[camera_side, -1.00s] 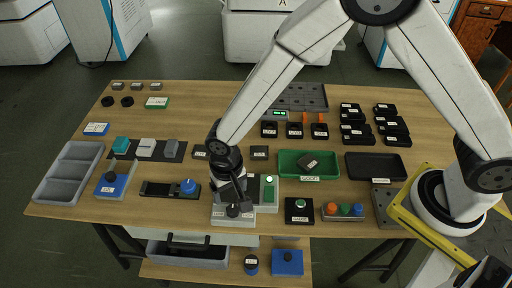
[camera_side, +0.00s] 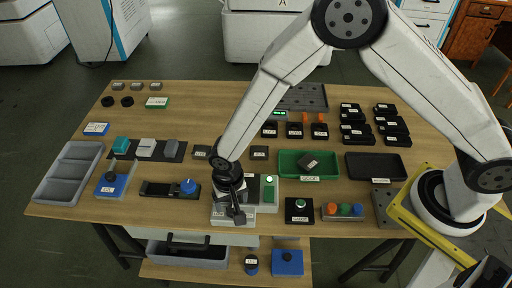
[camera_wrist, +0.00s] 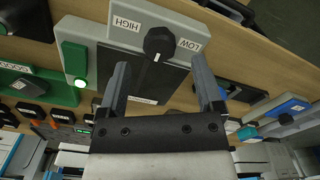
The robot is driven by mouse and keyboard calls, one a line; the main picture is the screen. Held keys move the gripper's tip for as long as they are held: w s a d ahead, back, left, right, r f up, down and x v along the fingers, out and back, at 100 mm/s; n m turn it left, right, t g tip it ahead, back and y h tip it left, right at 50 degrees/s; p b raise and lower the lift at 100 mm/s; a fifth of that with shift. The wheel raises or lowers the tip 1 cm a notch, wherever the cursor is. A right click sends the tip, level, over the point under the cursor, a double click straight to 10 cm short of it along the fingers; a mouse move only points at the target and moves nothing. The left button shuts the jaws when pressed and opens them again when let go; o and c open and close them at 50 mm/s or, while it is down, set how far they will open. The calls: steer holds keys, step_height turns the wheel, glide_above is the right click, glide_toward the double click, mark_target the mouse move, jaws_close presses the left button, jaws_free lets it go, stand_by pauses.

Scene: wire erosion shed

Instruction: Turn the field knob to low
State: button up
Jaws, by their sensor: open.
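The field knob (camera_wrist: 159,42) is a round black knob on a light grey box (camera_wrist: 187,29). In the wrist view the box has a HIGH label (camera_wrist: 125,24) on the left of the knob and a LOW label (camera_wrist: 190,45) on the right. The knob's exact pointer direction is hard to tell. My gripper (camera_wrist: 158,63) is open, with one finger on each side of the knob in this view and nothing between them. In the side view my gripper (camera_side: 238,213) is over the grey box (camera_side: 218,220) and hides the knob.
A green panel with a lit button (camera_side: 269,180) adjoins the box on the right. A blue knob on a black slide (camera_side: 188,187) stands to the left. A black button box (camera_side: 299,217) and a green tray (camera_side: 287,170) are on the right.

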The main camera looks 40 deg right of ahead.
mark_target(232, 209)
steer(key=shift+f, duration=1.65)
jaws_close()
